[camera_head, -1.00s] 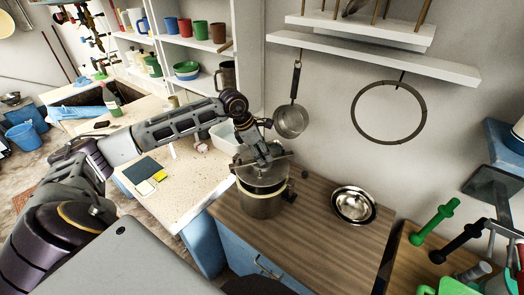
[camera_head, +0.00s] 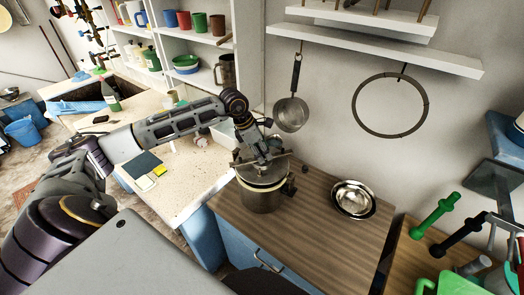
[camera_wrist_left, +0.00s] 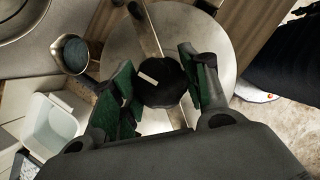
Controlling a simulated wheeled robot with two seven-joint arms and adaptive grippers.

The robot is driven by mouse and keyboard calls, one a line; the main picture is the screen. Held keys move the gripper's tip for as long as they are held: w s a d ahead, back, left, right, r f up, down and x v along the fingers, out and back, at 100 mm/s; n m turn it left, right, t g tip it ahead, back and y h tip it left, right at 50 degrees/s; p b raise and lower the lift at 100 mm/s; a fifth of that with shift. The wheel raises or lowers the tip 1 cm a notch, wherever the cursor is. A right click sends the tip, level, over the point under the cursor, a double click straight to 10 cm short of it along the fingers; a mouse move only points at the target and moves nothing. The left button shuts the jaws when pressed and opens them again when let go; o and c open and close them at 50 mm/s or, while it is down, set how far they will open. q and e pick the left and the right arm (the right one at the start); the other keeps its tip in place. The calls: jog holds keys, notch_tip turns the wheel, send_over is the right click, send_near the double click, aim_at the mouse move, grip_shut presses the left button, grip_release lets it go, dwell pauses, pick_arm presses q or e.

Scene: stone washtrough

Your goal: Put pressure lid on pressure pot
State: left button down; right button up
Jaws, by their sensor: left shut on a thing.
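The pressure pot (camera_head: 262,201) is a metal pot standing upright on the brown wooden counter. The pressure lid (camera_head: 249,172), a grey metal disc with a bar across it, is directly over the pot's mouth. Whether it rests on the rim or hangs just above it I cannot tell. My left gripper (camera_head: 262,157) is above the lid, shut on its black knob. In the left wrist view the green-padded fingers (camera_wrist_left: 157,80) are on both sides of the knob, with the lid (camera_wrist_left: 214,38) behind. The pot is hidden there. My right gripper is not in view.
A shiny metal bowl (camera_head: 353,199) sits right of the pot on the wooden counter (camera_head: 310,225). A saucepan (camera_head: 291,114) hangs on the wall behind. A white tub (camera_head: 224,135) stands behind left. The counter's front right is clear.

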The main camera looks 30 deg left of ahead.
pick_arm(q)
jog(key=shift+f+b, duration=0.1)
jog(key=shift+b, duration=0.25)
dwell(0.7)
jog(key=shift+f+b, duration=0.1)
jog(key=shift+b, duration=0.2)
dwell(0.3)
dwell(0.4)
jog(key=shift+f+b, duration=0.65)
jog(key=shift+b, duration=0.05)
dwell(0.4)
jog(key=shift+f, duration=0.2)
jog(key=shift+b, duration=0.3)
dwell(0.5)
jog(key=shift+f+b, duration=0.35)
jog(key=shift+b, duration=0.3)
dwell(1.3)
dwell(0.3)
